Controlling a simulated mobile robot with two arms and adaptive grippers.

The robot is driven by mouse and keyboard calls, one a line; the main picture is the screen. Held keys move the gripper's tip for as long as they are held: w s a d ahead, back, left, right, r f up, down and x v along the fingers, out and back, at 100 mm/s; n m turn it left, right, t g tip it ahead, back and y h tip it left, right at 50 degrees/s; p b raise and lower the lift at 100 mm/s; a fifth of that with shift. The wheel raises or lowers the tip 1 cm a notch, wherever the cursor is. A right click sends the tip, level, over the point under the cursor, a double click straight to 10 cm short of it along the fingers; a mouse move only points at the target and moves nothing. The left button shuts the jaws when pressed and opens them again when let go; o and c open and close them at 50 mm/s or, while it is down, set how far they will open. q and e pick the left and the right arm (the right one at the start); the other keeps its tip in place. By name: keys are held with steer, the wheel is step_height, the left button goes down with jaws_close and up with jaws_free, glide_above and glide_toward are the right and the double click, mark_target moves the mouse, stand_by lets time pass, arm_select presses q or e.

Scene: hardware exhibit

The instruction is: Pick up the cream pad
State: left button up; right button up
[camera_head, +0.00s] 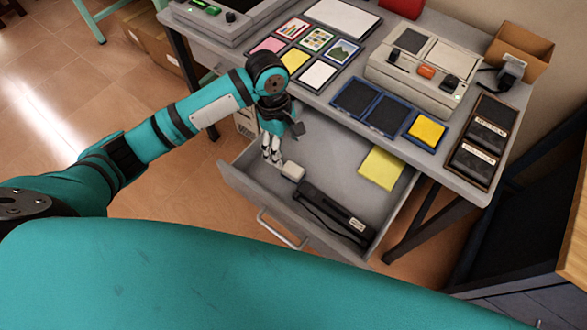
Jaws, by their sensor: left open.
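A small cream block (293,171), which looks like the cream pad, lies in the open grey drawer (335,150), towards its left side. My left gripper (271,159) points down into the drawer just left of the cream pad. Its fingers are open and nothing shows between them. From this angle I cannot tell whether a fingertip touches the pad. My right gripper is out of the picture.
A dark bar-shaped device (335,212) and a pale yellow square (381,167) lie in the drawer too. The tabletop above holds blue-framed dark panels (371,109), cards, a beige machine (421,70) and a dark tray (481,145). The drawer walls surround the gripper's workspace.

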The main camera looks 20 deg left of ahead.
arm_select(q)
glide_above(293, 169)
steer(key=a, duration=0.1)
step_height(293, 169, down, 4)
steer(key=shift+s+a+f, duration=0.1)
steer(key=shift+s+a, duration=0.05)
steer(key=shift+d+f, duration=0.2)
steer(key=shift+f, duration=1.3)
steer(key=f, duration=0.3)
steer(key=shift+d+f+b, duration=0.3)
steer(key=shift+d, duration=0.1)
steer(key=shift+f, duration=0.55)
steer(key=c, duration=1.1)
step_height(293, 169, up, 10)
steer(key=shift+r+p, duration=0.1)
steer(key=shift+p, duration=0.3)
steer(key=shift+c, duration=0.2)
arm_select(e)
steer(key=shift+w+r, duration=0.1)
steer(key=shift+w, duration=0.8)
